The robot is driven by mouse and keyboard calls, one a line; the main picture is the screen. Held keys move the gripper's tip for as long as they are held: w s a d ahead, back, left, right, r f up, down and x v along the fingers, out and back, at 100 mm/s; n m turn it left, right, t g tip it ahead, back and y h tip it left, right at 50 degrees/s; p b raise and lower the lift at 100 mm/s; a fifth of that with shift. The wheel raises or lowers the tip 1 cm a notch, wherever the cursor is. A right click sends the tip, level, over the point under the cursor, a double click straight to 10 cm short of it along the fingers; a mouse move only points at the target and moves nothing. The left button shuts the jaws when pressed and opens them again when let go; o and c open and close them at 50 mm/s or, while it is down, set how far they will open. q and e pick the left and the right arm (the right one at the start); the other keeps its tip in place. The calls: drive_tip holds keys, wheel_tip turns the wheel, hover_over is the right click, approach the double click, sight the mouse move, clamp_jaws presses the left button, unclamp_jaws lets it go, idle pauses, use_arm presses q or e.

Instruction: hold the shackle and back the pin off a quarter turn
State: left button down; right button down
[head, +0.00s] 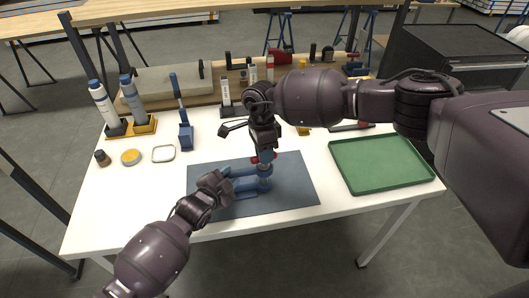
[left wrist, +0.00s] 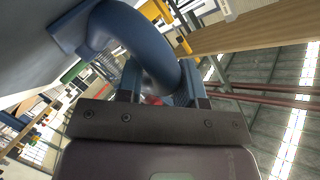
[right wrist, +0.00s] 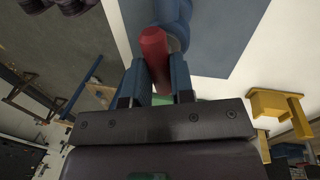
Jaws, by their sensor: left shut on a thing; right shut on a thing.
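A blue shackle (head: 249,183) is over the dark mat (head: 295,194) in the head view; its thick curved bow (left wrist: 140,38) fills the top of the left wrist view. My left gripper (head: 226,180) is shut on the shackle from the left, its blue fingers (left wrist: 161,85) on either side of the metal. The red pin (right wrist: 154,48) stands out from the shackle in the right wrist view. My right gripper (head: 264,158) comes from above and is shut on the red pin, which lies between its fingers (right wrist: 160,82). The pin's thread is hidden.
A green tray (head: 385,187) lies at the right of the white table (head: 110,205). A rack of tools lines the back. The front left of the table is clear.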

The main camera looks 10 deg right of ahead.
use_arm(q)
drive_tip(key=shift+d+r, duration=0.1)
use_arm(e)
drive_tip(key=n, duration=0.4)
drive_tip(key=shift+a+n+h, duration=0.15)
drive_tip(key=shift+n+h, duration=0.15)
drive_tip(key=shift+h, duration=0.1)
drive_tip(key=shift+s+f+n+t+h, duration=0.15)
drive_tip(key=shift+n+t, duration=0.1)
drive_tip(key=shift+n, duration=1)
drive_tip(key=shift+n+t+h, duration=0.15)
drive_tip(key=shift+n+t, duration=0.1)
drive_tip(key=shift+n, duration=1)
drive_tip(key=c, duration=1)
unclamp_jaws()
drive_tip(key=shift+a, duration=0.1)
drive_tip(key=shift+o, duration=0.2)
drive_tip(key=shift+r, duration=0.2)
drive_tip(key=shift+r, duration=0.3)
wheel_tip(320, 180, up, 11)
drive_tip(key=w+a, duration=0.1)
drive_tip(key=a, duration=0.1)
drive_tip(key=shift+w, duration=0.15)
